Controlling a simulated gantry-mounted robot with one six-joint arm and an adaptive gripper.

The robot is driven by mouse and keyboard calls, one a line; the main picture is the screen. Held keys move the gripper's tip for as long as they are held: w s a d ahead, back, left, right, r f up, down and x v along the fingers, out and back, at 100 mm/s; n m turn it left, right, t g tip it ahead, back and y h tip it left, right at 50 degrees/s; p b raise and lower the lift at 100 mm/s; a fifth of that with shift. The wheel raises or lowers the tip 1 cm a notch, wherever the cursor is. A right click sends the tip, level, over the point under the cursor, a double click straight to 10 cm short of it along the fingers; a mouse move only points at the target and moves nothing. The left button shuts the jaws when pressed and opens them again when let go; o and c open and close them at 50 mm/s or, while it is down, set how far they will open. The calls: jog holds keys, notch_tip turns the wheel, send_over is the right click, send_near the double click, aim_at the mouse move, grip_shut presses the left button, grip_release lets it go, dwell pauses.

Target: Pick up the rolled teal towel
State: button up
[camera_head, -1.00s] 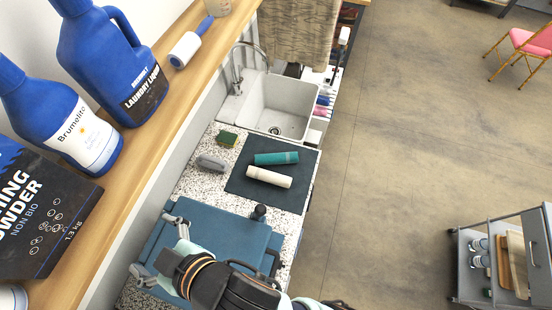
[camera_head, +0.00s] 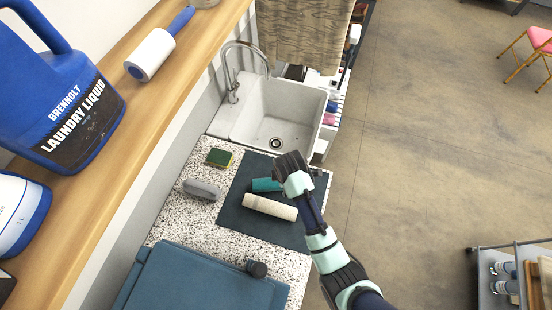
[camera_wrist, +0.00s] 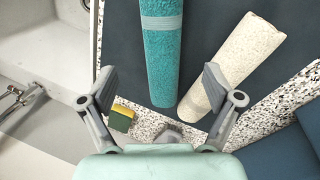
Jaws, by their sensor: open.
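The rolled teal towel (camera_head: 266,185) lies on the dark mat on the counter, with its right part hidden behind my gripper in the head view. In the wrist view the teal towel (camera_wrist: 163,55) with a lighter band stands ahead, between the lines of my two fingers. My gripper (camera_head: 284,172) is over the mat at the towel's right part. In the wrist view my gripper (camera_wrist: 158,90) is open and empty, its fingers spread apart. A rolled cream towel (camera_head: 270,207) lies next to the teal one and also shows in the wrist view (camera_wrist: 232,65).
The dark mat (camera_head: 236,214) lies on the speckled counter. A sponge (camera_head: 219,157) and a grey item (camera_head: 202,189) sit left of it. A white sink (camera_head: 255,125) is behind. A shelf holds a laundry liquid bottle (camera_head: 60,90).

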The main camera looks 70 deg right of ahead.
jog(key=shift+a+f, duration=0.15)
jog(key=shift+f, duration=0.1)
jog(key=shift+a+x, duration=0.2)
jog(key=shift+x, duration=0.8)
jog(key=b+x, duration=0.1)
jog(key=x, duration=0.4)
jog(key=shift+w+d, duration=0.15)
jog(key=shift+d, duration=0.05)
jog(key=shift+c, duration=0.2)
jog(key=c, duration=1.2)
jog(key=d+v, duration=0.1)
jog(key=v, duration=0.5)
jog(key=w+d+p+v, duration=0.1)
jog(key=v, duration=0.6)
jog(key=d+r+p+v, duration=0.1)
jog(key=d+v, duration=0.1)
jog(key=v, duration=0.4)
jog(key=shift+w+r, duration=0.25)
jog(key=shift+w, duration=0.05)
